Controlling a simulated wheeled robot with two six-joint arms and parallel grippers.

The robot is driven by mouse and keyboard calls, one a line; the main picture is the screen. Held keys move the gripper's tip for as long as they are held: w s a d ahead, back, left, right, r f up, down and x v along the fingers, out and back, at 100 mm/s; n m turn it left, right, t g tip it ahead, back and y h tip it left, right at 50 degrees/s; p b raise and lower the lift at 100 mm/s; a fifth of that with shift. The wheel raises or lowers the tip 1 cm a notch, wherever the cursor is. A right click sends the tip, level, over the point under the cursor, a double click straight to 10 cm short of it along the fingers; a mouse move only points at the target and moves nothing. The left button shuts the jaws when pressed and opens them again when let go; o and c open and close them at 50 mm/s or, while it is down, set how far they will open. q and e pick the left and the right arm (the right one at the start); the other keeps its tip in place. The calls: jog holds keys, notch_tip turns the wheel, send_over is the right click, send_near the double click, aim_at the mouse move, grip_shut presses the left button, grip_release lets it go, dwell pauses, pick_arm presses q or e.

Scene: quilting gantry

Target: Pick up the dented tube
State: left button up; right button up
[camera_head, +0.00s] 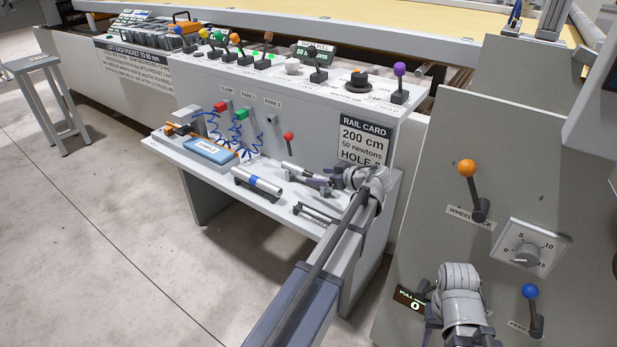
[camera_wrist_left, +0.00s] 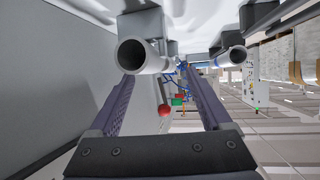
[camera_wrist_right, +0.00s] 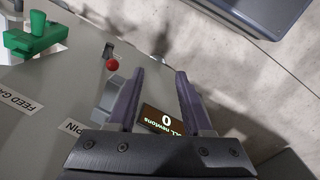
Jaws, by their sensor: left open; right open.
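Two grey tubes lie in holders on the console's white shelf. One tube (camera_head: 257,180) has a blue band; the other tube (camera_head: 298,172) lies farther right, just beyond my left gripper (camera_head: 324,180). I cannot make out a dent on either. In the left wrist view, the open end of one tube (camera_wrist_left: 134,54) shows ahead, near the left finger. The second tube's end (camera_wrist_left: 233,57) shows past the right finger. My left gripper is open and empty. My right gripper (camera_wrist_right: 158,95) is open and empty, over the right-hand control panel.
An empty-looking holder (camera_head: 316,213) sits near the shelf's front edge. A red lever (camera_head: 289,138) stands out from the console wall behind the tubes. A stool (camera_head: 40,66) stands far left on clear floor.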

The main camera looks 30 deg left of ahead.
aim_at(313, 174)
pick_arm(q)
jog(key=b+x, duration=0.1)
jog(key=x, duration=0.3)
jog(key=shift+w+a+b, duration=0.1)
jog(key=shift+b, duration=0.25)
jog(key=shift+w+a+f, duration=0.1)
jog(key=shift+a+f, duration=0.05)
jog(key=shift+a, duration=0.25)
jog(key=shift+c, duration=0.2)
grip_shut()
